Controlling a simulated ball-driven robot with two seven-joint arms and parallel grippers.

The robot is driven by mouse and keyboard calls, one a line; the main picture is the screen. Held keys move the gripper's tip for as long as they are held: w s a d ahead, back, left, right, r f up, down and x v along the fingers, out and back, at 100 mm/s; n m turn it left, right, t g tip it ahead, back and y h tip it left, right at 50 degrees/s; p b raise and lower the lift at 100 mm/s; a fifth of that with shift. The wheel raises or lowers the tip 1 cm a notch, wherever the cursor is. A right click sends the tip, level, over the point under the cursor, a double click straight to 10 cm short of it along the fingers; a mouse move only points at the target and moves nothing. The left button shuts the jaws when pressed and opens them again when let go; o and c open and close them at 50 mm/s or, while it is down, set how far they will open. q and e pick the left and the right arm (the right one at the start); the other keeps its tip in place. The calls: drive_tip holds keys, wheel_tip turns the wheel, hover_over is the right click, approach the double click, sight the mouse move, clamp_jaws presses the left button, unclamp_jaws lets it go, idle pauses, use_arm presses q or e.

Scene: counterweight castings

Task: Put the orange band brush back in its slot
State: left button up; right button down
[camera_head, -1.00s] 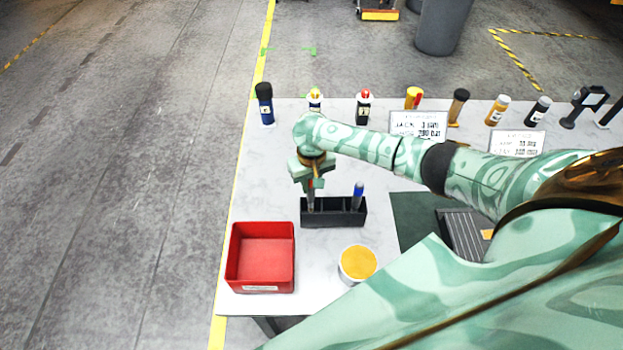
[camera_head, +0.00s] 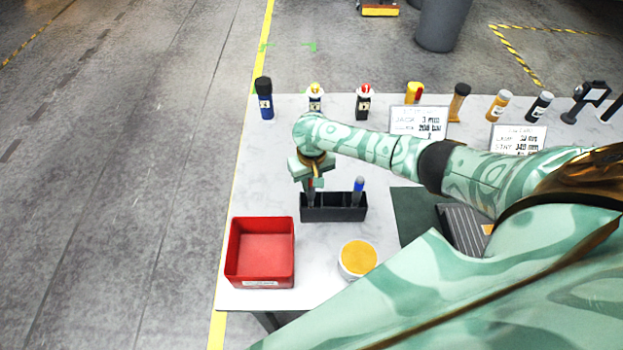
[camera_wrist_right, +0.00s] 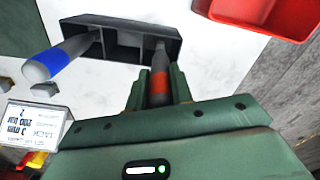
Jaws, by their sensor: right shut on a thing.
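The orange band brush (camera_wrist_right: 160,82) stands near upright in the jaws of my right gripper (camera_wrist_right: 158,92), which is shut on it around the orange band. Its far end is in the end compartment of the black slotted holder (camera_wrist_right: 118,52), the left end in the head view. The right gripper (camera_head: 313,184) is just above that holder (camera_head: 335,214) there. Whether the brush touches the compartment floor is hidden. A brush with a blue band (camera_head: 358,187) stands in the holder's other end; it also shows in the wrist view (camera_wrist_right: 62,58). My left gripper is not in view.
A red open bin (camera_head: 262,222) stands front left of the holder, and a round tub with a yellow top (camera_head: 358,258) in front. Several bottles, including a blue one (camera_head: 264,103), and sign cards (camera_head: 418,120) line the table's back. A dark green mat (camera_head: 404,206) lies right.

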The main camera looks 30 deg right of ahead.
drive_tip(key=shift+f+b, duration=0.6)
drive_tip(key=shift+f, duration=0.7)
drive_tip(key=c, duration=1.1)
unclamp_jaws()
drive_tip(key=shift+c, duration=0.2)
drive_tip(key=shift+r, duration=0.2)
wheel_tip(320, 180, up, 16)
drive_tip(key=p, duration=0.5)
drive_tip(key=shift+p, duration=0.3)
drive_tip(key=shift+s, duration=0.1)
